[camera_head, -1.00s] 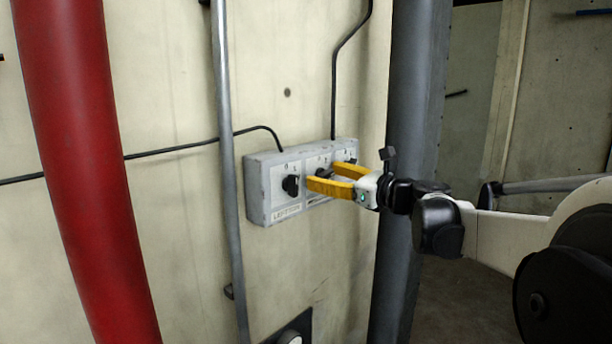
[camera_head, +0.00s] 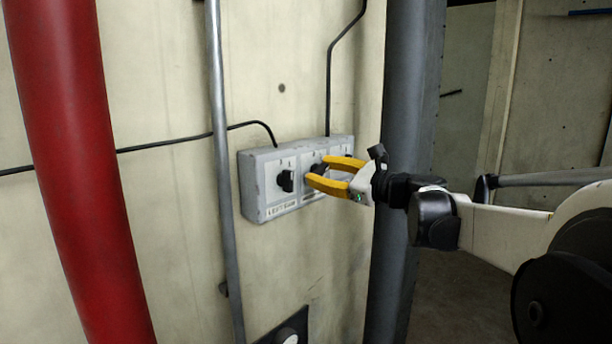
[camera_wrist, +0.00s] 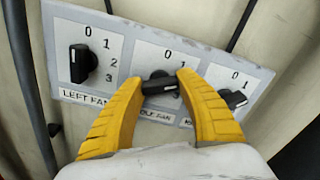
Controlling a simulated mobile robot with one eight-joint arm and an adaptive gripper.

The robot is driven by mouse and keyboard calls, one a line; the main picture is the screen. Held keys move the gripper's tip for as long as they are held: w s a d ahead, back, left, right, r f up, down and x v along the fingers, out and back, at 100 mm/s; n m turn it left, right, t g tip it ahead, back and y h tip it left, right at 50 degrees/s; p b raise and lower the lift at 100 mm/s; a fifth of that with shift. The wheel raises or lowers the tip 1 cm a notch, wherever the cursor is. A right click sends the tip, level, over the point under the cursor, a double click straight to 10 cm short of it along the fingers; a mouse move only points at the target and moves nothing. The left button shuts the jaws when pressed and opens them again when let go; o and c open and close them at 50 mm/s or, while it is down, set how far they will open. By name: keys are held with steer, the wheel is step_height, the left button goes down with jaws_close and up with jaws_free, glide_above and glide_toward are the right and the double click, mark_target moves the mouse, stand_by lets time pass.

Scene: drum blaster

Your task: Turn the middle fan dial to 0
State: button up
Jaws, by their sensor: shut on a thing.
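The grey control box (camera_head: 251,197) on the wall carries three black dials. The middle fan dial (camera_wrist: 160,86) sits between my gripper's yellow fingertips in the wrist view, with its grip bar lying nearly crosswise. My gripper (camera_wrist: 162,82) is shut on this dial, one finger at each end of the bar. In the head view my gripper (camera_head: 324,170) reaches the box from the right. The fingers hide part of the middle panel's label and numbers, so I cannot read the dial's setting.
The left fan dial (camera_wrist: 82,63) and right dial (camera_wrist: 233,98) flank the middle one closely. A thin grey pipe (camera_head: 221,150) runs just left of the box. A thick dark pillar (camera_head: 405,130) stands at right, behind my arm. A red pipe (camera_head: 70,150) is far left.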

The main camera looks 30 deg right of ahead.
steer(key=n+b, duration=0.1)
steer(key=n, duration=0.5)
steer(key=shift+n+b, duration=0.3)
steer(key=shift+b, duration=0.1)
steer(key=n+b, duration=0.1)
steer(key=n, duration=0.5)
stand_by(0.3)
steer(key=o, duration=1.2)
steer(key=shift+w, duration=0.1)
steer(key=v, duration=1.2)
